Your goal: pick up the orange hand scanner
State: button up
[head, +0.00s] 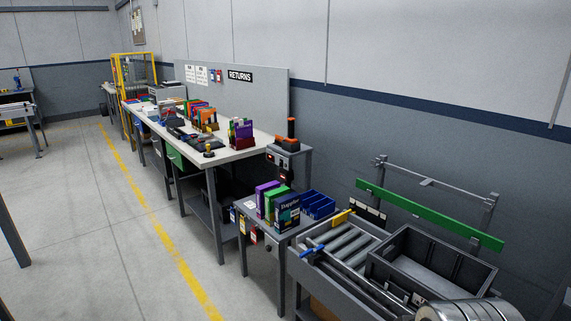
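An upright orange-and-dark device (291,129), which looks like the orange hand scanner, stands on a small grey stand (304,156) at the right end of the long workbench. It is small in the picture, so its details are hard to tell. A flat dark piece with an orange part lies at its foot. My gripper is not in view. A ribbed metal cylinder at the bottom right edge seems to be part of my arm.
The long workbench (240,154) holds bins and folders. A lower side table (247,212) carries boxes and blue bins (318,205). A roller conveyor (350,247) with a dark crate (481,275) stands at the front right. The floor (95,240) at left is clear.

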aim_at(291, 140)
jog(key=u, duration=0.5)
jog(key=i, duration=0.6)
jog(key=u, duration=0.65)
jog(key=i, duration=2.2)
jog(key=z, duration=0.35)
jog(key=i, duration=0.95)
jog(key=z, duration=0.4)
